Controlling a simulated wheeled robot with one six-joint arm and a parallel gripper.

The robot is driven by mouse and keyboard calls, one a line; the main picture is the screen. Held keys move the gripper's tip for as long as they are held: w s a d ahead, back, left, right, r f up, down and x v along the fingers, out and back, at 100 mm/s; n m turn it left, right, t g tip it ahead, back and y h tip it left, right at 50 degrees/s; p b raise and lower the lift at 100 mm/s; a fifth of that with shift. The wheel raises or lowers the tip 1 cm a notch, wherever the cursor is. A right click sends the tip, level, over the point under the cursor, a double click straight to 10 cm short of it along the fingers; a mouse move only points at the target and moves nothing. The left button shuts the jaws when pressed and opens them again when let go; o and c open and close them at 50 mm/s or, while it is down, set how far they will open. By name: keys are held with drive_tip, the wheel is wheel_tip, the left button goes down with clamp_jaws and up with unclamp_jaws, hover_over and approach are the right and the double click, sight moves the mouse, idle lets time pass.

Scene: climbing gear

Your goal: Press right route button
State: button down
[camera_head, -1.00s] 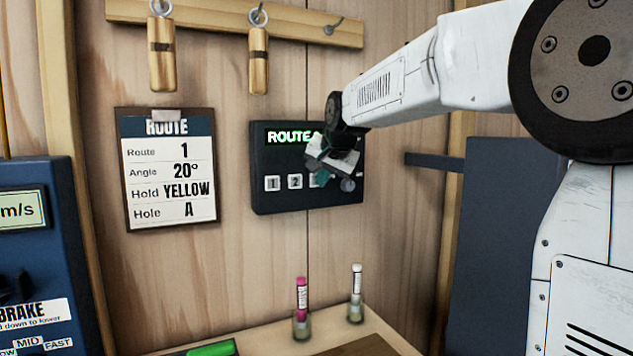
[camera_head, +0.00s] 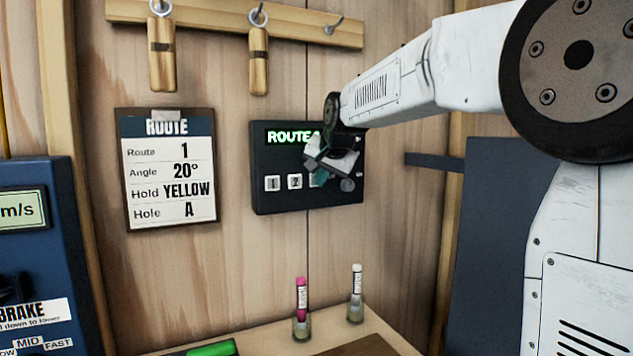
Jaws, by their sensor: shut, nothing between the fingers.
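The black route panel (camera_head: 283,198) is fixed on the wooden wall, with a green display (camera_head: 287,136) that reads "ROUTE" and then a part hidden by my arm. A third button is mostly hidden behind my gripper. The route card (camera_head: 169,168) to the left reads Route 1, Angle 20°, Hold YELLOW, Hole A. My gripper (camera_head: 315,172) is shut and empty in front of the panel's right half, right of button 2. I cannot tell whether it touches the panel.
Wooden pegs (camera_head: 161,55) hang from a rail above. A blue brake box (camera_head: 35,250) stands at the left. A pink-capped tube (camera_head: 301,298) and a white-capped tube (camera_head: 356,285) stand in holders on the ledge below. A dark board (camera_head: 490,250) is at the right.

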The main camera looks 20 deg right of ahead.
drive_tip(key=shift+s, duration=0.8)
drive_tip(key=s, duration=0.5)
idle(0.9)
drive_tip(key=s+a+f+n+g, duration=0.2)
drive_tip(key=s+f, duration=0.4)
drive_tip(key=s, duration=0.6)
drive_tip(key=s+a+f+n+g, duration=0.3)
drive_tip(key=s+f, duration=0.4)
drive_tip(key=s, duration=0.5)
drive_tip(key=s+a+f+n+g+y, duration=0.1)
drive_tip(key=s+a+f+n+g, duration=0.1)
drive_tip(key=s+f, duration=0.5)
drive_tip(key=s+a+n, duration=0.1)
drive_tip(key=s, duration=0.4)
drive_tip(key=shift+a+n+g, duration=0.25)
drive_tip(key=shift+n+g, duration=0.05)
